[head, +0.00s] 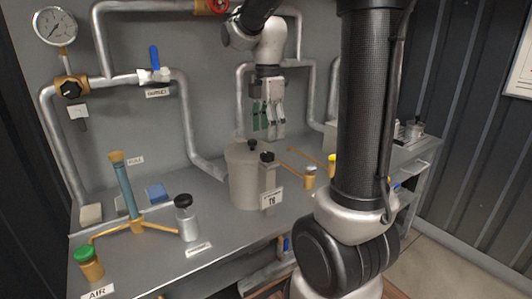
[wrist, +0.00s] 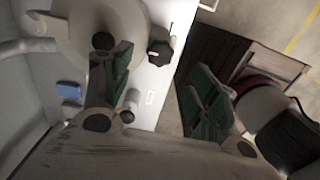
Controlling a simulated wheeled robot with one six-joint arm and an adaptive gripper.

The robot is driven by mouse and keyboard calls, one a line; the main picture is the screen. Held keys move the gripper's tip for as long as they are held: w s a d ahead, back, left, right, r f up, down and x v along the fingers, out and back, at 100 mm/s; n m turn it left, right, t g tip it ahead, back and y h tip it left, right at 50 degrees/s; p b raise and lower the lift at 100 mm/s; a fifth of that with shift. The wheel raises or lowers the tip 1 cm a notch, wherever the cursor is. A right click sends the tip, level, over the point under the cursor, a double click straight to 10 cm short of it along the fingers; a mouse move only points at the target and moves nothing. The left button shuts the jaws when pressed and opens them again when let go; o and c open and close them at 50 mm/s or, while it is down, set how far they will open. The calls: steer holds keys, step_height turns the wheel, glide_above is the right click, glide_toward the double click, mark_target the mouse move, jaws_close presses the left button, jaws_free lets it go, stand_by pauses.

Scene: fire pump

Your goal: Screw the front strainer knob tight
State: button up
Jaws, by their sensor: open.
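The grey strainer pot (head: 243,180) stands upright at the middle of the bench, with a black knob (head: 252,144) on its lid. The front strainer knob (head: 267,157), black and lobed, sits on top of a grey post at the pot's front. In the wrist view the front knob (wrist: 160,52) shows right of the round lid (wrist: 136,22), near the bench edge. My gripper (head: 268,122) is open and empty above the pot, apart from both knobs. Its green-padded fingers also show in the wrist view (wrist: 152,75), the left one overlapping the lid. The knob's thread is hidden.
A silver bottle with a black cap (head: 187,217), a blue-stemmed brass fitting (head: 126,190) and a green-capped brass part (head: 88,262) stand to the left. A brass cup (head: 310,178) stands right of the pot. Grey pipes (head: 187,110) run along the back wall.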

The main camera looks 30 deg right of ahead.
mark_target(268, 154)
step_height(268, 154, down, 8)
steer(key=shift+r, duration=0.2)
steer(key=shift+c, duration=0.2)
steer(key=c, duration=1)
